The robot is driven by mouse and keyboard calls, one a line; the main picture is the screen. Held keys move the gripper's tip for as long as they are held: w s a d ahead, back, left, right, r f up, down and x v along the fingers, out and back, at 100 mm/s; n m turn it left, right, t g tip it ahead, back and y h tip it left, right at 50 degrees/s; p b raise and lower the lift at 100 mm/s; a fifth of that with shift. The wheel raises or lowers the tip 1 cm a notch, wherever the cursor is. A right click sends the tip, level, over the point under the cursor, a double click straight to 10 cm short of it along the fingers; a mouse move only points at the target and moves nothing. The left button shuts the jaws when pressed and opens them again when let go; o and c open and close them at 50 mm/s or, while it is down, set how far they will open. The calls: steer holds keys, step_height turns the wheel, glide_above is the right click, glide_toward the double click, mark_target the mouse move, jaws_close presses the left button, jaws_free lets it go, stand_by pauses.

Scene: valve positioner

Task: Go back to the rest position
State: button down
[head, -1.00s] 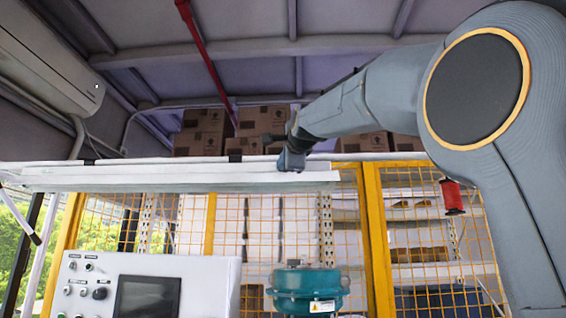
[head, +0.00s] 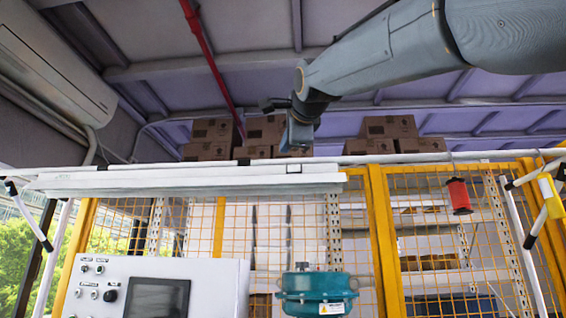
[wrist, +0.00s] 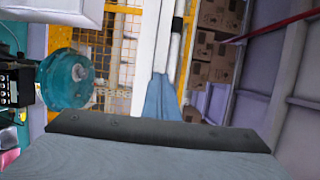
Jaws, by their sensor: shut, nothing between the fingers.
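My gripper (head: 299,134) hangs at the end of my raised arm in the head view, small and blue-grey, pointing down in front of the boxes on the high shelf. It is shut with nothing in it. In the wrist view its blue-grey fingers (wrist: 162,98) show near the middle, touching nothing that I can see. The teal valve positioner (head: 316,290) stands low in the head view, well below my gripper. It also shows at the left of the wrist view (wrist: 66,80), which is turned on its side.
A grey control panel (head: 215,285) with a dark screen stands at lower left. A yellow mesh fence (head: 383,240) runs behind. A white lamp bar (head: 190,183) hangs below my gripper. Cardboard boxes (head: 382,127) sit high up. A red pipe (head: 215,70) crosses the ceiling.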

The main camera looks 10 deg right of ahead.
steer(key=shift+s, duration=0.15)
stand_by(0.5)
steer(key=w+f+n+g, duration=0.3)
steer(key=w+f, duration=0.2)
steer(key=f, duration=0.9)
step_height(320, 180, down, 34)
steer(key=s+d+n+g+p, duration=0.1)
steer(key=d+n+g, duration=0.1)
steer(key=n+g, duration=0.45)
steer(key=s+f+n+g, duration=0.2)
steer(key=s+f, duration=0.4)
steer(key=f, duration=0.4)
steer(key=s+f+n+g, duration=0.3)
steer(key=s+f, duration=0.3)
steer(key=f, duration=0.4)
steer(key=s+d+f+n+g, duration=0.1)
steer(key=s+f+n+g, duration=0.2)
steer(key=s+f, duration=0.8)
steer(key=s, duration=0.4)
steer(key=shift+s+f+p, duration=0.25)
steer(key=shift+f+p, duration=0.05)
steer(key=shift+p, duration=0.1)
steer(key=shift+n+g, duration=0.25)
